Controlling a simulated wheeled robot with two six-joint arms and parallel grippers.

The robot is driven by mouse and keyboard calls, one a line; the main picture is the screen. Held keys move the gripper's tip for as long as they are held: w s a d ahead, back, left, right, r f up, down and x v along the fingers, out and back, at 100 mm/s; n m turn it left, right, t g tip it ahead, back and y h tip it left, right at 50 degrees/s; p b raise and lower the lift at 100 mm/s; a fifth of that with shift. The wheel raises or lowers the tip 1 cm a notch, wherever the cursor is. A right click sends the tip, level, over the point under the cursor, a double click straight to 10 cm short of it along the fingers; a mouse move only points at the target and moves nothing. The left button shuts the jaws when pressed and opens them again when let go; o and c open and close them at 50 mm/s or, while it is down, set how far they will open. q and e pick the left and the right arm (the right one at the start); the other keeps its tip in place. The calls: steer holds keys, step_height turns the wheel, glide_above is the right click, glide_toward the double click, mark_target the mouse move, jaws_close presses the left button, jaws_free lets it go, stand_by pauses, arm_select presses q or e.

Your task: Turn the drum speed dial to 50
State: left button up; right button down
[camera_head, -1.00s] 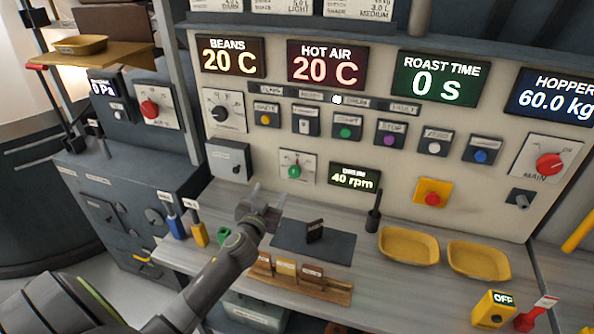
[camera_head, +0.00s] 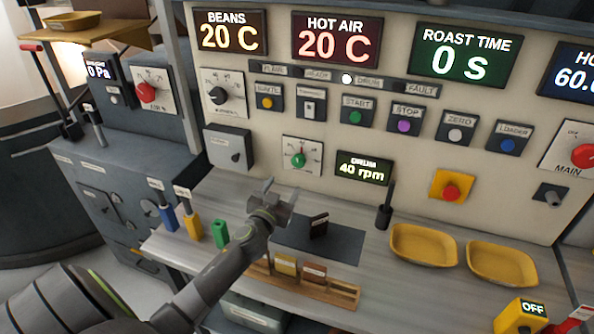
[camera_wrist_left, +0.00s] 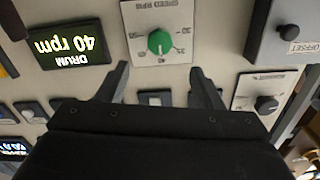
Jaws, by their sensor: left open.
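The drum speed dial is a green knob (camera_head: 298,160) on a white scale plate on the panel. It also shows in the left wrist view (camera_wrist_left: 160,41), beyond and between my fingertips, on a plate marked "SPEED RPM". The drum display (camera_head: 363,169) beside it reads 40 rpm; it appears upside down in the left wrist view (camera_wrist_left: 66,47). My left gripper (camera_head: 279,190) is below and a little left of the dial, in front of the panel. Its two fingers (camera_wrist_left: 160,75) are apart with nothing between them, not touching the knob. My right gripper is not in view.
A grey offset box (camera_head: 229,150) is left of the dial. Several buttons, such as START (camera_head: 356,116), sit above. On the counter are a dark mat (camera_head: 335,243), a black upright handle (camera_head: 385,210), yellow trays (camera_head: 423,246) and a wooden sample rack (camera_head: 345,294).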

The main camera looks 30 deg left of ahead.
mark_target(297, 164)
arm_select(q)
steer(key=x, duration=1.2)
steer(key=shift+b, duration=0.35)
steer(key=c, duration=0.9)
steer(key=shift+c, duration=0.2)
